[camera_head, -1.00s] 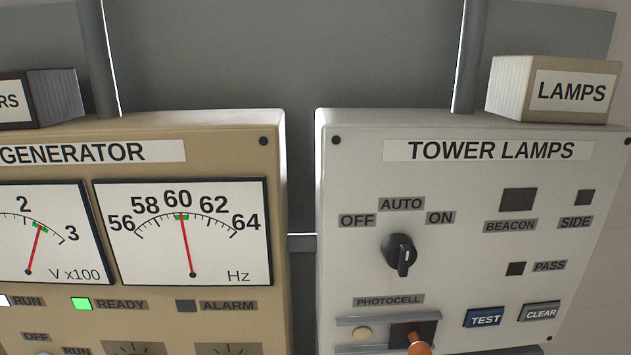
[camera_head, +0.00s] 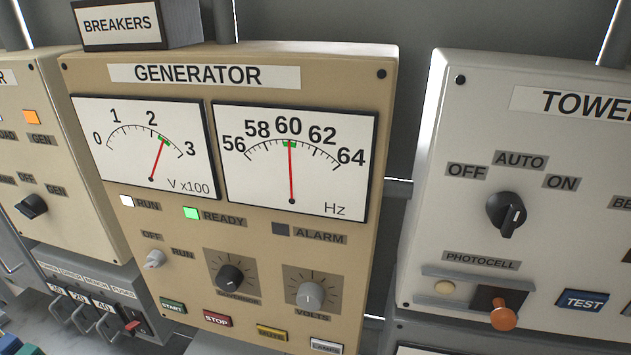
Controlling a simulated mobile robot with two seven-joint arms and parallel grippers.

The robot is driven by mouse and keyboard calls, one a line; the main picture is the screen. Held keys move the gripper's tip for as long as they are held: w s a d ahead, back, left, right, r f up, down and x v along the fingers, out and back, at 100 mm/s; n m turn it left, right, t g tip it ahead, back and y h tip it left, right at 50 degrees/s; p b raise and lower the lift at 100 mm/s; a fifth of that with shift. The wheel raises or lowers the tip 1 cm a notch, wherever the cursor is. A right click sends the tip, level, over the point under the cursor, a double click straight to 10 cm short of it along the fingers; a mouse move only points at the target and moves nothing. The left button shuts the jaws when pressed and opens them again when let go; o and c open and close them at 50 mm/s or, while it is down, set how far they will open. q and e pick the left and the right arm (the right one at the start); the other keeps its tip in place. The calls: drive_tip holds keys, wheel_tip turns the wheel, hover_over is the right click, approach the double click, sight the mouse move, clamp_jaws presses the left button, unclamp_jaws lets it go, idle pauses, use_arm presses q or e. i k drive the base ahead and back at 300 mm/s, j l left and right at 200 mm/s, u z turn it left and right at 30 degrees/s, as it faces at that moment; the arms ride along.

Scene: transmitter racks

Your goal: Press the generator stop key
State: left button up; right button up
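The generator panel (camera_head: 92,75) is a tan box left of centre in the head view. Its red stop key (camera_head: 217,319) sits low on the panel, right of the green start key (camera_head: 173,306). The voltmeter (camera_head: 146,150) needle and the frequency meter (camera_head: 293,158) needle both rest on green marks, the latter near 60 Hz. The run lamp (camera_head: 127,201) is white and the ready lamp (camera_head: 191,213) is green. The alarm lamp (camera_head: 280,229) is dark. Neither of my grippers shows in this view.
The governor knob (camera_head: 230,277) and volts knob (camera_head: 310,296) stick out above the key row. A yellow key (camera_head: 271,332) and a lamps key (camera_head: 326,345) lie to the right. The tower lamps panel (camera_head: 440,120) stands at right, past a gap. A breakers box (camera_head: 120,24) sits on top.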

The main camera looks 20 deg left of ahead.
sight(209, 317)
drive_tip(key=i+j+u, duration=0.1)
drive_tip(key=u, duration=1.05)
drive_tip(key=k, duration=0.1)
drive_tip(key=i+j+z, duration=0.1)
drive_tip(key=j+z, duration=0.4)
drive_tip(key=j, duration=0.2)
